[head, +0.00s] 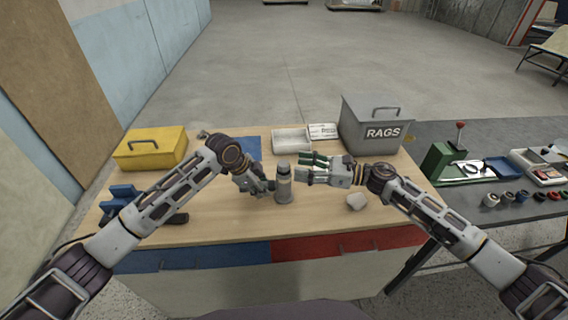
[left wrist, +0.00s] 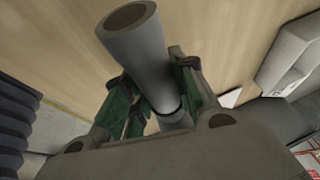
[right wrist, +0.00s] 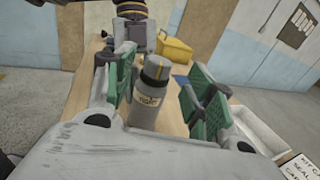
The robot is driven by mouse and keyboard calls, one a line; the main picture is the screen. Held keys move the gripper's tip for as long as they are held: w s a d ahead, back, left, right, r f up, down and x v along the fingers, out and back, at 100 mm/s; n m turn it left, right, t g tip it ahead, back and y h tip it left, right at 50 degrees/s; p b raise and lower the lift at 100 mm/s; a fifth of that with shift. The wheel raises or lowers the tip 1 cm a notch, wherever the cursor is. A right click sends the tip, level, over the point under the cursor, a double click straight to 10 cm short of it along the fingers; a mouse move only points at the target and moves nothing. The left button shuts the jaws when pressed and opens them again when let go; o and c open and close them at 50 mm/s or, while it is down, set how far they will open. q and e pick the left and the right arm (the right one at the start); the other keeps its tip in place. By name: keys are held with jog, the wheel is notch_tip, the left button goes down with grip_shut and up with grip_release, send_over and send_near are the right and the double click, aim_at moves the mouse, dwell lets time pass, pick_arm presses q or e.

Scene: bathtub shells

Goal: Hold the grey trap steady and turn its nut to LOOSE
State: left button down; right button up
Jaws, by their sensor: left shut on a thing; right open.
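The grey trap (head: 284,190) stands upright on the workbench, a grey cylinder. Its nut (head: 283,167) is the wider grey top, with a yellow mark visible in the right wrist view (right wrist: 157,69). A yellowish label (right wrist: 149,100) is on the body below the nut; its words are too small to read. My left gripper (head: 270,185) is shut on the trap's body from the left. In the left wrist view the trap (left wrist: 145,55) passes between the green fingers. My right gripper (head: 308,168) is open, just right of the nut, its fingers either side of the trap in its wrist view.
A grey RAGS box (head: 378,128) and a white tray (head: 291,141) stand behind. A yellow case (head: 150,150) and a blue vise-like object (head: 122,198) are at left. The bench front is mostly clear.

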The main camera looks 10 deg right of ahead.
aim_at(284, 163)
jog(key=shift+x, duration=3.2)
jog(key=c, duration=1.1)
